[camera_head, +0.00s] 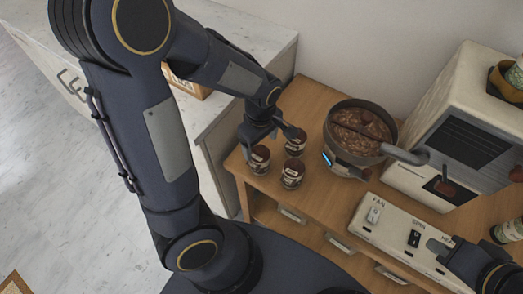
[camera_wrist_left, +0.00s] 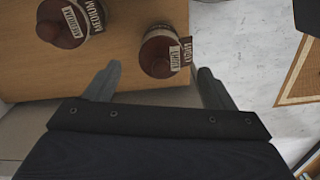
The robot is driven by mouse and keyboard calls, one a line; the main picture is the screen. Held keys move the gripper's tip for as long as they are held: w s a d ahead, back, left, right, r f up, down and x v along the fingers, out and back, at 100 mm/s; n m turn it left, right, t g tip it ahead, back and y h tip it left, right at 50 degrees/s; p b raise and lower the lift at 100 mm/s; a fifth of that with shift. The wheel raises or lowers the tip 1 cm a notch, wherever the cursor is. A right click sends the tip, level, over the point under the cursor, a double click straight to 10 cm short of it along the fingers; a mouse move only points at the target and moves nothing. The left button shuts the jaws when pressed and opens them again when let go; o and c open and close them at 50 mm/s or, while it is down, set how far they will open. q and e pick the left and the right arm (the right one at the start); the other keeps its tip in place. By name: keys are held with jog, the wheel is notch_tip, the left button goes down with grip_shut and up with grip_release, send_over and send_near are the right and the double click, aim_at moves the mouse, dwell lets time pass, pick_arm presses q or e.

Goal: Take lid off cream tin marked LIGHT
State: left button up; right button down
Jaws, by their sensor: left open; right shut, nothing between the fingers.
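Three small tins with dark reddish-brown round lids and pale labels stand on the wooden cart top: a front-left tin (camera_head: 259,161), a front-right tin (camera_head: 292,176) and a back tin (camera_head: 297,143). My left gripper (camera_head: 269,141) is open above the group, with empty space between its fingers. In the left wrist view, a tin marked MEDIUM (camera_wrist_left: 72,22) is at upper left. Another tin (camera_wrist_left: 161,54) sits just beyond the gap between my left fingers (camera_wrist_left: 160,82); I cannot read its label surely. My right gripper (camera_head: 440,250) is shut and empty at lower right.
A roaster pan (camera_head: 361,130) full of brown beans stands right of the tins, its handle pointing right. A switch panel (camera_head: 395,232) marked FAN and SPIN lies in front. A pale machine (camera_head: 465,125) stands at the right. The cart's left edge is close to the tins.

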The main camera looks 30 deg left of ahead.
pick_arm(q)
jog(key=shift+f, duration=1.4)
jog(key=c, duration=1.1)
jog(key=shift+o, duration=0.2)
jog(key=shift+r, duration=0.1)
